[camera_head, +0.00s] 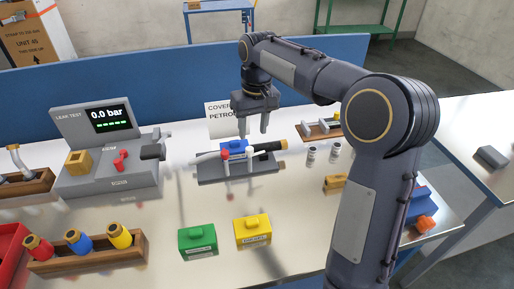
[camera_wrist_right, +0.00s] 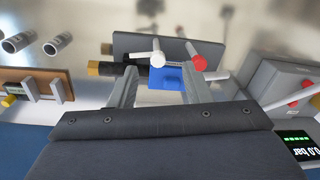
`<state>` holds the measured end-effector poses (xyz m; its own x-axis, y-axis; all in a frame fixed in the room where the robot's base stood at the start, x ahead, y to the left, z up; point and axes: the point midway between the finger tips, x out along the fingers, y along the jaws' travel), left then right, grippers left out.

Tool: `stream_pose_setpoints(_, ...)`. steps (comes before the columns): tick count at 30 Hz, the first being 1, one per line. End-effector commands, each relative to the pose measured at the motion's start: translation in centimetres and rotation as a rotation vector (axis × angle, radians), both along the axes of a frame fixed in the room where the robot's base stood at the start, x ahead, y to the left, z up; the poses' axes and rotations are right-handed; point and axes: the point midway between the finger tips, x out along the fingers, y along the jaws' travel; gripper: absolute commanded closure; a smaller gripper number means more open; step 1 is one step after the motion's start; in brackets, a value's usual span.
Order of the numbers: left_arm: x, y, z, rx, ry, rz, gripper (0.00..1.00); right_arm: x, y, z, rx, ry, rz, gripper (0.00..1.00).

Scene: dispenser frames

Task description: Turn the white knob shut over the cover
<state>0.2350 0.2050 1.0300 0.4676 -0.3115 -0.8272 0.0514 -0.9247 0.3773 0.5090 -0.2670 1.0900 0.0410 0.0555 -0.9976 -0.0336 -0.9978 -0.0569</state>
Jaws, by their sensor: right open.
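The dark valve fixture (camera_head: 245,172) stands mid-table, with a blue cover (camera_head: 235,149) on it. In the right wrist view the white knob (camera_wrist_right: 157,58) shows as a round end on a white stem, with a red knob (camera_wrist_right: 198,62) to its right. The blue cover (camera_wrist_right: 168,79) shows close to both knobs. My right gripper (camera_head: 253,130) is open and empty above the fixture, pointing down. In the right wrist view the white knob appears between its fingers (camera_wrist_right: 161,75), apparently without contact. My left gripper is out of view.
A leak tester (camera_head: 104,168) reading 0.0 bar stands left. Green (camera_head: 197,239) and yellow (camera_head: 252,231) blocks lie in front. Wooden racks (camera_head: 90,258) and two small metal cylinders (camera_head: 311,154) are around. A placard (camera_head: 218,112) stands behind the fixture.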

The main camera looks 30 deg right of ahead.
Motion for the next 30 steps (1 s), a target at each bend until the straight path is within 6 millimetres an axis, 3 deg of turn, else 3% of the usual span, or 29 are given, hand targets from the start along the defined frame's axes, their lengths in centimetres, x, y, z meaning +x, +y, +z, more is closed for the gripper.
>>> stream_pose_setpoints(3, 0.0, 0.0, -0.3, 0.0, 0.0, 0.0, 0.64, 2.1, 0.4, -1.1, -0.037, 0.031, 0.005, 0.56)
stream_pose_setpoints(6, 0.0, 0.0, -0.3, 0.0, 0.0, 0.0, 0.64, 2.8, 0.5, -1.4, -0.053, 0.041, 0.006, 0.56)
stream_pose_setpoints(11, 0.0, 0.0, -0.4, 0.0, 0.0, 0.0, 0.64, 2.9, 0.5, -2.8, -0.058, 0.047, 0.006, 0.56)
stream_pose_setpoints(21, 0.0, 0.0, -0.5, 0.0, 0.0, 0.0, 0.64, 2.9, 0.5, -8.0, -0.056, 0.046, 0.004, 0.56)
stream_pose_setpoints(30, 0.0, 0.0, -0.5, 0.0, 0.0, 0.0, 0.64, 2.9, 0.5, -9.2, -0.055, 0.042, 0.005, 0.56)
